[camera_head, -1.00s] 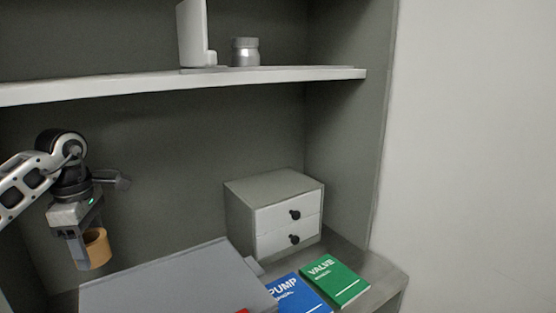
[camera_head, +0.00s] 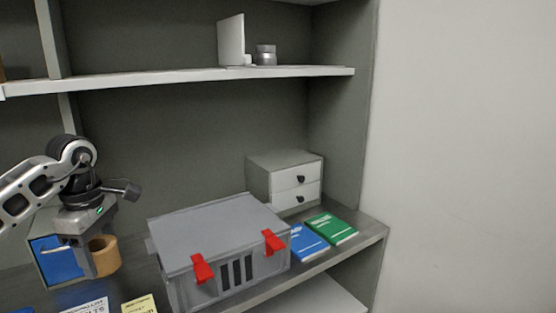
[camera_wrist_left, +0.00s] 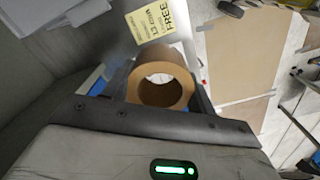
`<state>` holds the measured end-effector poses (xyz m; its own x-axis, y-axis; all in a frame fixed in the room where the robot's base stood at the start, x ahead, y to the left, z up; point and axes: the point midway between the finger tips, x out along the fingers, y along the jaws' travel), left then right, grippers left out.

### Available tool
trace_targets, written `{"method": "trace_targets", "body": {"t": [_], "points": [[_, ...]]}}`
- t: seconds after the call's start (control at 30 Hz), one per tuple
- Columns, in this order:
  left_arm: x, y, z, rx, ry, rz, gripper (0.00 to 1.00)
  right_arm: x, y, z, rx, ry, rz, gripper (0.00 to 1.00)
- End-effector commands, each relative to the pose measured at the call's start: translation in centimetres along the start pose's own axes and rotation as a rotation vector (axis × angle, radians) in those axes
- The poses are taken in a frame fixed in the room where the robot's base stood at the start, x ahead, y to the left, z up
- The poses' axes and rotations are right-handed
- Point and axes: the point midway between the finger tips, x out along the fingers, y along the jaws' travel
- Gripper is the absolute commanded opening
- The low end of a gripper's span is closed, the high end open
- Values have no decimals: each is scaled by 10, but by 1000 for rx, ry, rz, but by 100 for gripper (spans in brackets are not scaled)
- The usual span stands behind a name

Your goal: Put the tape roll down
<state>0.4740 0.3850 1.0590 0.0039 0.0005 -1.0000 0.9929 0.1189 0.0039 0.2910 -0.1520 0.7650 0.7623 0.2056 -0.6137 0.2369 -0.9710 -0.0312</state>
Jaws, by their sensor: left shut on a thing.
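A tan tape roll (camera_head: 104,256) hangs in my left gripper (camera_head: 98,258) at the left of the head view, above the lower shelf (camera_head: 345,246). The gripper is shut on the roll. In the left wrist view the roll (camera_wrist_left: 161,84) sits between the two fingers of the gripper (camera_wrist_left: 160,95), its round hole facing the camera. From these views I cannot tell how far the roll is above the shelf. My right gripper is not in view.
A grey case (camera_head: 218,235) with red latches (camera_head: 203,268) stands right of the gripper. A blue-fronted box (camera_head: 58,262) is behind it. Labels lie below, one yellow (camera_head: 139,304).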

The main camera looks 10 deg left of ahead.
Motion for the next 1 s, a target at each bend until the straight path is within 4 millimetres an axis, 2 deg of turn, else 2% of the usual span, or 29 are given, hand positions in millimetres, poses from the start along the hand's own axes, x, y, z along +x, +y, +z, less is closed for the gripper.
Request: {"method": "trace_targets", "body": {"t": [0.17,0.4,0.6,0.87,0.97,1.0], "points": [[12,-19,33,292,2,-2,32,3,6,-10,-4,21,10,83],[34,-57,99,884,-2,0,32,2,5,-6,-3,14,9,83],[50,-84,146,1322,-2,1,32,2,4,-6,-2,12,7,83],[64,-107,185,1684,-2,1,32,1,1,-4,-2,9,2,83],[65,-108,186,1698,-5,0,32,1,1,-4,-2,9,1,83],[72,-107,186,1697,-3,0,32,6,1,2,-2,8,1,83]]}}
